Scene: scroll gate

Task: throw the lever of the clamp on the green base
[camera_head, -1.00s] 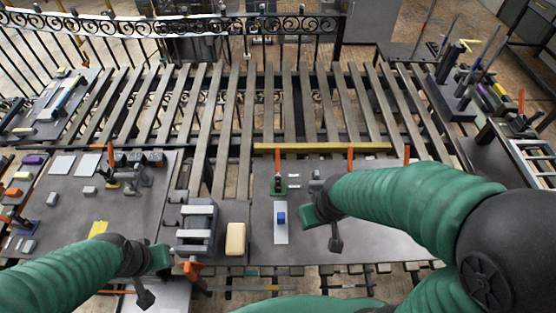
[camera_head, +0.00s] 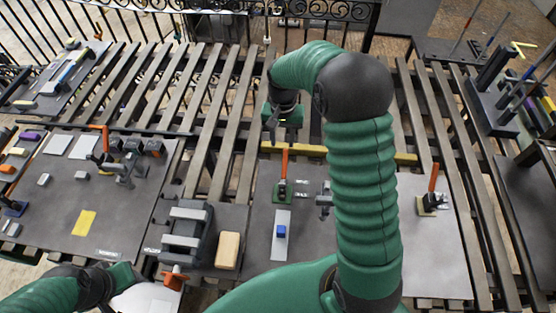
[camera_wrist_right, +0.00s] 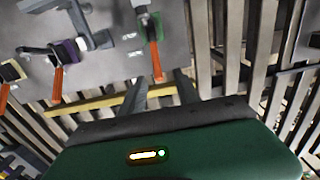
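The clamp on the green base (camera_head: 283,192) stands on the grey board in the middle, its orange lever (camera_head: 285,163) upright. In the right wrist view the green base (camera_wrist_right: 151,30) is at the top and the lever (camera_wrist_right: 157,66) points down toward the gap between the fingers. My right gripper (camera_head: 272,128) hangs beyond the lever in the head view, above the slats, apart from it. Its two fingers (camera_wrist_right: 160,92) are spread and empty in the wrist view. My left gripper (camera_head: 112,292) is at the lower left, away from the clamp; its fingers are unclear.
A blue block (camera_head: 281,231) lies on a pale strip before the clamp. Another orange-lever clamp (camera_head: 430,203) stands at the right; a purple-based clamp (camera_wrist_right: 68,50) shows in the wrist view. A yellow bar (camera_head: 252,148) runs along the board's back edge. My right arm hides part of the board.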

